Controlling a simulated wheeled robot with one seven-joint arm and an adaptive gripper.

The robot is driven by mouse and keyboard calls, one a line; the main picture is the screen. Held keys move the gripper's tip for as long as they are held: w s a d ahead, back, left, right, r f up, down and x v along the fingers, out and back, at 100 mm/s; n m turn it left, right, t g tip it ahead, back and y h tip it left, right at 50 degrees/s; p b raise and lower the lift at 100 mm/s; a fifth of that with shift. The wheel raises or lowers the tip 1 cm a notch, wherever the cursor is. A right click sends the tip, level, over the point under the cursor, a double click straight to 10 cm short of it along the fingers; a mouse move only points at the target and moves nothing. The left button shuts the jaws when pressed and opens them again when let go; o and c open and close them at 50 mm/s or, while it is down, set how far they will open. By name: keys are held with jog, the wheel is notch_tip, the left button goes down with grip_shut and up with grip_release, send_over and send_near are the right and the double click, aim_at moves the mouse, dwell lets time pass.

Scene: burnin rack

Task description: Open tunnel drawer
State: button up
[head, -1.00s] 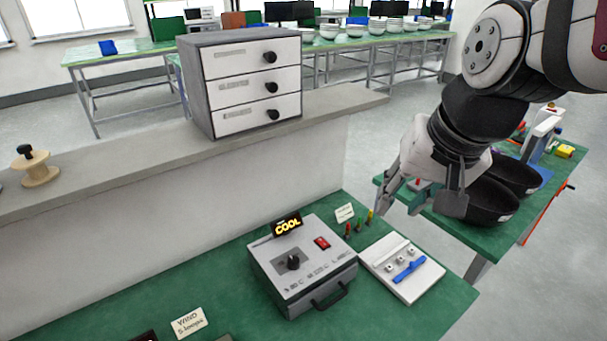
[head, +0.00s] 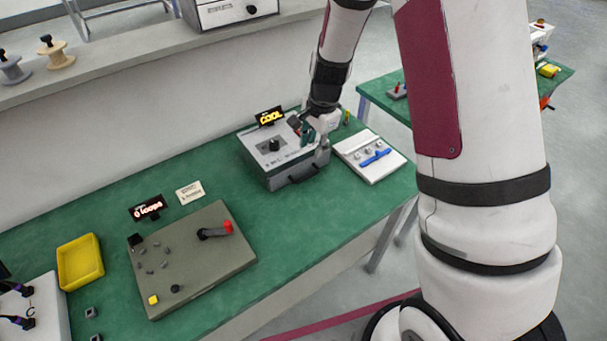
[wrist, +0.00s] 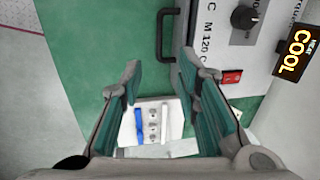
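The tunnel is a grey box (head: 265,162) with a black knob, a red switch (wrist: 231,77) and a lit "COOL" sign (head: 269,117) behind it. Its black bar handle (head: 296,177) is on the front face, and the drawer looks shut. The handle (wrist: 161,38) also shows in the wrist view, ahead of my fingertips. My gripper (head: 318,138) is over the right part of the box, partly hiding its top.
A white tray with a blue bar (head: 370,157) lies right of the tunnel. A grey panel with a red-tipped lever (head: 195,258) and a yellow tray (head: 80,262) are to the left. The green bench (head: 225,165) is clear in front of the tunnel.

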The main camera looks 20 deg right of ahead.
aim_at(307, 177)
jog(key=f, duration=0.4)
jog(key=w+f, duration=0.1)
jog(key=f, duration=0.4)
jog(key=w+a+f+p, duration=0.1)
jog(key=f, duration=0.3)
jog(key=shift+w+f, duration=0.15)
jog(key=shift+f, duration=0.25)
grip_shut()
